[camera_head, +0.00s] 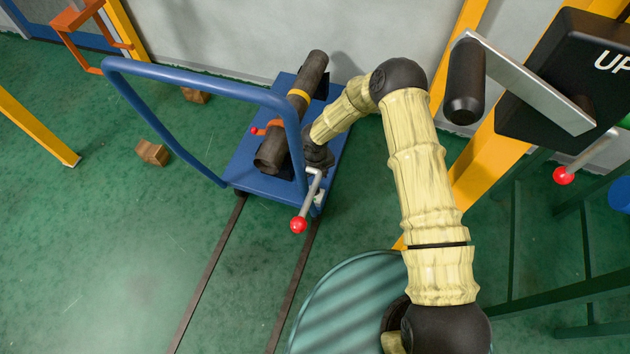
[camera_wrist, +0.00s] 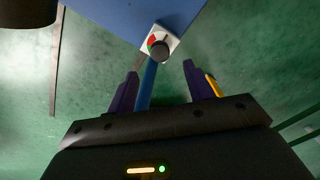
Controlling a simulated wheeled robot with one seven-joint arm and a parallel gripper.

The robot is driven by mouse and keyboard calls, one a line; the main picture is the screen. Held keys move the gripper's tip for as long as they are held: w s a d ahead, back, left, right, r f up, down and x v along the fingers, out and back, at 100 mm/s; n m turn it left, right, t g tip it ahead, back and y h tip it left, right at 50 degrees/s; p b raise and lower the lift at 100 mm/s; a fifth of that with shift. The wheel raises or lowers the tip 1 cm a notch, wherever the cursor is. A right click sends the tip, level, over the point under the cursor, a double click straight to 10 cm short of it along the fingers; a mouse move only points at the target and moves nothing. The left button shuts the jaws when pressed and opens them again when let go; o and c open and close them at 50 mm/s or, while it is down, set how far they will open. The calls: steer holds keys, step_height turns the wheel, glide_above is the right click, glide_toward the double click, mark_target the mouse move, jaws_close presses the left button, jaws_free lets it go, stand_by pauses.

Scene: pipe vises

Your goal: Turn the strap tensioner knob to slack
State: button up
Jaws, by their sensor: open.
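The tensioner knob (camera_wrist: 160,50) is a round black knob on a small white plate (camera_wrist: 150,40) with a red mark, at the edge of the blue cart. My gripper (camera_wrist: 160,68) is open and empty, its two dark fingers just short of the knob and to either side of it in the wrist view. The knob does not touch either finger. In the head view, my gripper (camera_head: 318,157) is at the right side of the cart, and I cannot pick out the knob there.
The blue cart (camera_head: 240,165) has a tall push handle (camera_head: 190,84) on the left. A grey lever with a red ball (camera_head: 299,225) sticks out near my gripper. A blue bar (camera_wrist: 147,88) shows between my fingers. Wooden blocks (camera_head: 152,152) lie on the floor. Rails run toward the front.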

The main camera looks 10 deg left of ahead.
step_height(320, 180, up, 10)
steer(key=p, duration=0.2)
stand_by(0.3)
step_height(320, 180, down, 17)
steer(key=b, duration=0.4)
steer(key=shift+r, duration=0.15)
steer(key=shift+r, duration=0.1)
steer(key=shift+f+b, duration=0.45)
steer(key=shift+f, duration=0.1)
steer(key=shift+r+m, duration=0.15)
steer(key=shift+m, duration=0.15)
steer(key=m, duration=0.3)
steer(key=shift+m, duration=0.3)
steer(key=m, duration=0.5)
steer(key=shift+m, duration=0.3)
stand_by(1.5)
